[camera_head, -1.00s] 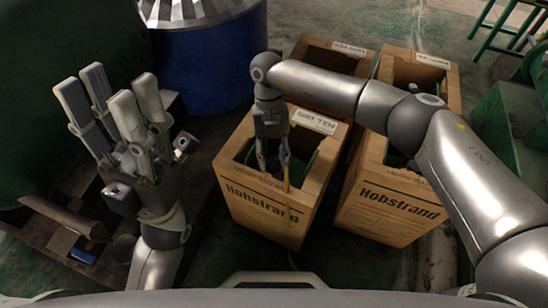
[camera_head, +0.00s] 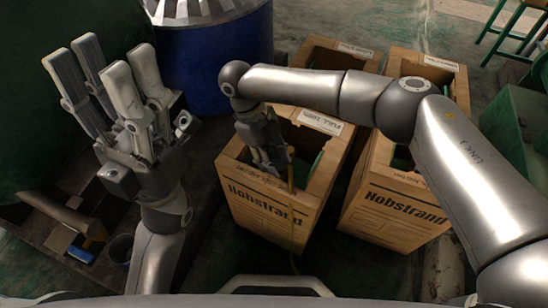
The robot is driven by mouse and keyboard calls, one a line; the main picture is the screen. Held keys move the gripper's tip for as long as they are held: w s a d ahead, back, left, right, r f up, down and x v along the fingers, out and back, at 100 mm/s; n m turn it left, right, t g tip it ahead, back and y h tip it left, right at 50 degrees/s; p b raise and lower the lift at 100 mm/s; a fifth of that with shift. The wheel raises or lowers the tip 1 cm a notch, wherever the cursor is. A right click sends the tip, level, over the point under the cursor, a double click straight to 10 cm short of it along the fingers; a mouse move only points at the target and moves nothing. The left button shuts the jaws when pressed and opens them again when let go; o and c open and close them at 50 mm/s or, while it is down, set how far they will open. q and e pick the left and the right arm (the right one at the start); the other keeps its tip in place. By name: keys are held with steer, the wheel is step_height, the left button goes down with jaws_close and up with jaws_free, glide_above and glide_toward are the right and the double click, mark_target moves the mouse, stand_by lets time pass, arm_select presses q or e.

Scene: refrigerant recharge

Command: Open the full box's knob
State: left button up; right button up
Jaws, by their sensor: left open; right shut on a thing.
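The full box (camera_head: 262,208) is an open cardboard carton marked Hobstrand, with a "FULL 100%" label (camera_head: 320,122) on its far flap. A green tank (camera_head: 308,165) stands inside it, and a yellow hose (camera_head: 291,178) runs over the front edge. My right gripper (camera_head: 280,166) reaches down into this box from the upper left, tilted, its fingers shut at the tank's top beside the hose. The knob is hidden by the fingers, which appear closed on it. My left gripper (camera_head: 103,68) is open and empty, fingers up, left of the box.
Another Hobstrand carton (camera_head: 392,208) stands close on the right, with more cartons (camera_head: 420,66) behind. A blue drum (camera_head: 215,65) is at the back. A dark low platform with small items lies at left. A green stool (camera_head: 510,35) is far right.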

steer(key=shift+n+t, duration=0.3)
steer(key=shift+n, duration=0.3)
steer(key=o, duration=0.7)
steer(key=shift+o, duration=0.2)
steer(key=v, duration=1.2)
steer(key=shift+a, duration=0.15)
steer(key=shift+f, duration=0.1)
